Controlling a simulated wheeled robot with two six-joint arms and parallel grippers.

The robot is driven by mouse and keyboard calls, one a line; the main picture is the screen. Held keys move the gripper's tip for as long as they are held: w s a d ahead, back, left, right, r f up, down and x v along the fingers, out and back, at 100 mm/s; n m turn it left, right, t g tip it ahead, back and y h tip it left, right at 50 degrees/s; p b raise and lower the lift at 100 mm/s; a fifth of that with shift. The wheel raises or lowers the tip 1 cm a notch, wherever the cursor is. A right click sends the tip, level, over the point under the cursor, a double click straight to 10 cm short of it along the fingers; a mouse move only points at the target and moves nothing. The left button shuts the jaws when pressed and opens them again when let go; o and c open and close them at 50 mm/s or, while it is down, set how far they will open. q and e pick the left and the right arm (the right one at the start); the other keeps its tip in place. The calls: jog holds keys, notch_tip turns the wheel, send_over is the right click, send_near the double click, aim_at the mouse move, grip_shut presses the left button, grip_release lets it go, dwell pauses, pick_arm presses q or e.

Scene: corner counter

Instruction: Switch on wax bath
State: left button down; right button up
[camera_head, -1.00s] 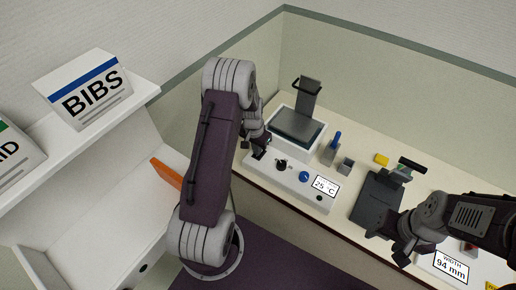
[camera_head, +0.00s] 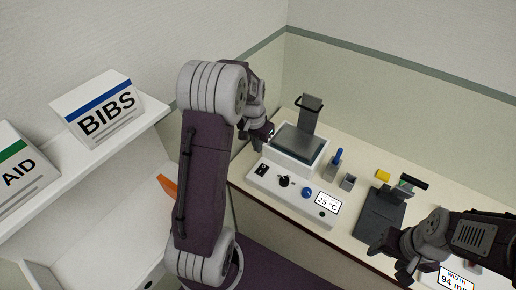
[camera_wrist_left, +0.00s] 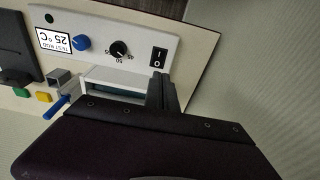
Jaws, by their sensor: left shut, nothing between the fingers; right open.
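The wax bath (camera_head: 298,145) is a white box on the counter with a grey tank and its dark lid (camera_head: 309,113) standing upright. Its front panel carries a black rocker switch (camera_head: 262,170), a black knob (camera_head: 284,181), a blue knob (camera_head: 307,193) and a display (camera_head: 327,203) reading 25 °C. The switch, marked I and O, also shows in the left wrist view (camera_wrist_left: 158,57); which side is pressed is unclear. My left gripper (camera_head: 266,134) is shut and empty, behind the switch near the bath's left side, apart from the switch. My right gripper (camera_head: 388,262) is open near the counter's front edge.
A blue-handled tool (camera_head: 337,158), a grey block (camera_head: 348,182) and a yellow block (camera_head: 383,175) stand right of the bath. A dark plate device (camera_head: 379,213) is farther right, near a "94 mm" display (camera_head: 457,281). A white shelf with a BIBS box (camera_head: 99,112) is left.

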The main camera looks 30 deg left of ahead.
pick_arm(q)
jog(key=w+b, duration=0.2)
jog(key=b, duration=0.2)
jog(key=p, duration=0.3)
send_near(264, 167)
jog(key=f, duration=0.5)
jog(key=shift+w+f, duration=0.35)
jog(key=shift+f, duration=0.05)
jog(key=shift+w+f, duration=0.15)
jog(key=shift+f, duration=0.35)
pick_arm(e)
jog(key=shift+w+d+f, duration=0.35)
jog(key=shift+w+d, duration=0.05)
jog(key=shift+w, duration=0.1)
pick_arm(q)
jog(key=shift+f, duration=0.3)
jog(key=shift+d+r, duration=0.1)
pick_arm(e)
jog(key=shift+f, duration=0.3)
